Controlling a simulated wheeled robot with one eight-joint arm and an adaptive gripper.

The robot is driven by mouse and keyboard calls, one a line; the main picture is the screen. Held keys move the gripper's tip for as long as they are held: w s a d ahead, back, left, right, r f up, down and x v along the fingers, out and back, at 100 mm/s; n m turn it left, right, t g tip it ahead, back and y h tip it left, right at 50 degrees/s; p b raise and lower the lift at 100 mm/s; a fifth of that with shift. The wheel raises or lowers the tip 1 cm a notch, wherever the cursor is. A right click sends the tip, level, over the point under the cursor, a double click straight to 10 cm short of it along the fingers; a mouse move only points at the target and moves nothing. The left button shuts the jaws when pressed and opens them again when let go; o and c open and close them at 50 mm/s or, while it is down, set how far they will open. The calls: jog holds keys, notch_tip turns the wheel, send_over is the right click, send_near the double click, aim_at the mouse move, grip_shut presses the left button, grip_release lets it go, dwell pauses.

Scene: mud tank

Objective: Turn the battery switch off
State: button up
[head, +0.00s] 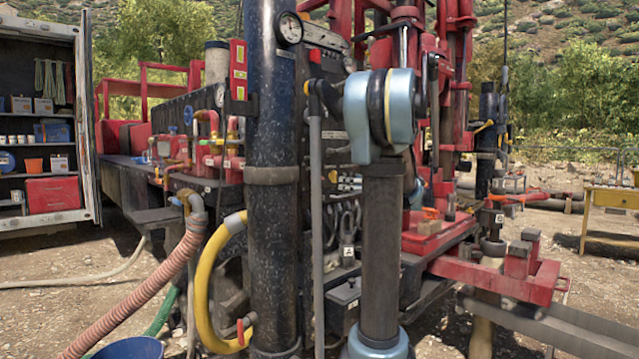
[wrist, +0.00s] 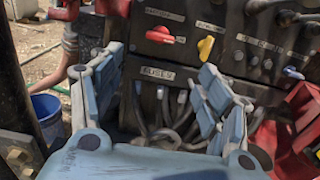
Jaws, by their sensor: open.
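In the wrist view, a dark panel (wrist: 225,25) carries a red switch knob (wrist: 160,36) and, to its right, a yellow switch knob (wrist: 205,47). The red knob's handle points sideways; the small labels above both knobs are too blurred to read surely, so I cannot tell which is the battery switch. My gripper (wrist: 158,72) is open and empty, its pale blue fingers spread to either side below the red knob. It appears to touch neither knob. In the head view my arm covers part of the machine, and my gripper is not visible there.
Several cables (wrist: 165,125) hang below a label strip between my fingers. A blue bucket (wrist: 47,112) stands at left. In the head view, a thick dark post (head: 272,200) and a yellow hose (head: 205,290) stand left of my arm. A yellow table (head: 612,198) is far right.

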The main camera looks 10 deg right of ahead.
aim_at(320, 178)
jog(key=x, duration=1.7)
jog(key=shift+w, duration=0.1)
jog(key=shift+c, duration=0.6)
jog(key=c, duration=0.9)
jog(key=shift+a, duration=0.15)
jog(key=shift+c, duration=0.2)
